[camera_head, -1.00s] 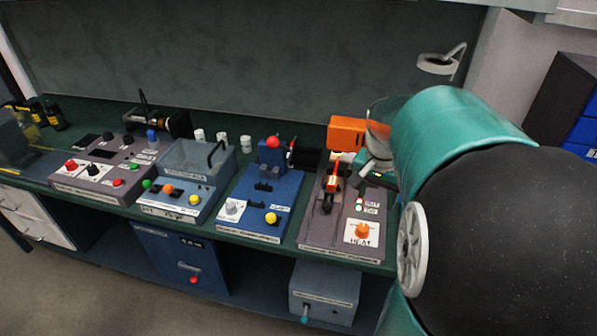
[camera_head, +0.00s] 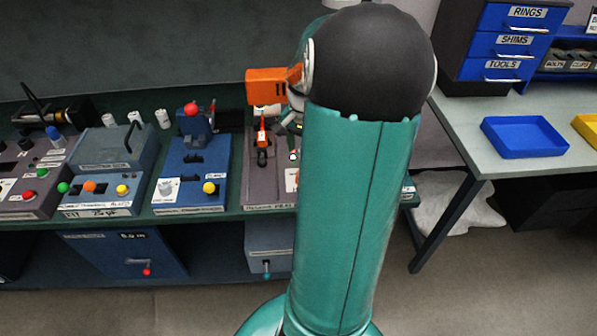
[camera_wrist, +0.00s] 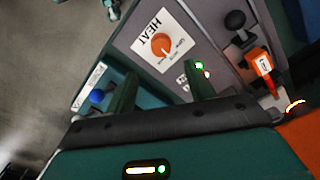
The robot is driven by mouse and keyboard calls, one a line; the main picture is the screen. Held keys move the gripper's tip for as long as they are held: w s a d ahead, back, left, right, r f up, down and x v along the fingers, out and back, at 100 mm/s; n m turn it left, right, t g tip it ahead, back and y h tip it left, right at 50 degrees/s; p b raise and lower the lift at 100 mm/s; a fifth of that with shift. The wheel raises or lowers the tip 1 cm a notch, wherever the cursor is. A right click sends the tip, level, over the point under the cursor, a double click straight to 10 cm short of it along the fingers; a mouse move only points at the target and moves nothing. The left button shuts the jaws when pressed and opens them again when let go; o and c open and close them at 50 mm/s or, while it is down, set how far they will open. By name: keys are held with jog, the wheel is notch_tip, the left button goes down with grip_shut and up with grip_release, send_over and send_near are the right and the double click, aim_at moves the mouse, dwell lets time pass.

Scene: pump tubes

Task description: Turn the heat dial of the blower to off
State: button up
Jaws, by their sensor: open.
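The heat dial (camera_wrist: 162,45) is an orange round knob with a pale pointer line on a white plate marked HEAT, seen in the wrist view on the blower's grey panel (camera_wrist: 205,30). My gripper (camera_wrist: 160,84) is open, its two dark green fingers apart and nothing between them. The dial lies beyond the fingertips, roughly between them in the picture, and I see no contact. In the head view the blower's base (camera_head: 262,190) shows left of my arm, with an orange body (camera_head: 267,87) above it.
An orange lever (camera_wrist: 262,62) and a black knob (camera_wrist: 235,20) stand right of the dial in the wrist view. A blue station (camera_head: 190,180) stands left of the blower on the green bench. A side table with a blue tray (camera_head: 523,137) is at right.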

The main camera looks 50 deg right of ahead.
notch_tip(320, 180, down, 10)
jog(key=shift+w, duration=0.1)
jog(key=shift+c, duration=0.4)
jog(key=c, duration=0.9)
jog(key=shift+n, duration=0.3)
jog(key=n, duration=0.4)
jog(key=shift+a, duration=0.1)
jog(key=shift+n, duration=2.2)
